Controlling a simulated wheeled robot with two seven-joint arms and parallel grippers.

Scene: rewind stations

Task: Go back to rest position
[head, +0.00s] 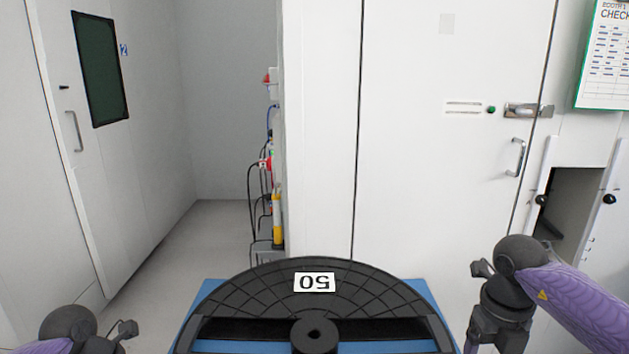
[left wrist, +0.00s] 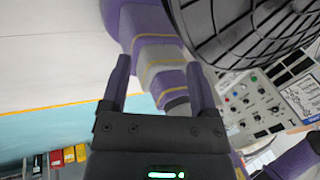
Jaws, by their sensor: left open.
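My left gripper (left wrist: 158,88) shows in the left wrist view, its two fingers apart with nothing between them. In the head view only my dark left wrist shows at the bottom left corner; the fingers are below the frame. My right wrist is at the lower right of the head view, pointing down, with my right gripper (head: 495,345) cut off by the bottom edge. Its fingertips are hidden, so I cannot tell its state. No object shows in either hand.
A white cabinet door (head: 430,150) stands ahead, with an open slot (head: 575,205) to its right. A door with a dark window (head: 100,70) is at left; clear floor (head: 190,250) lies between. The left wrist view shows a control panel (left wrist: 245,105) and coloured binders (left wrist: 68,156).

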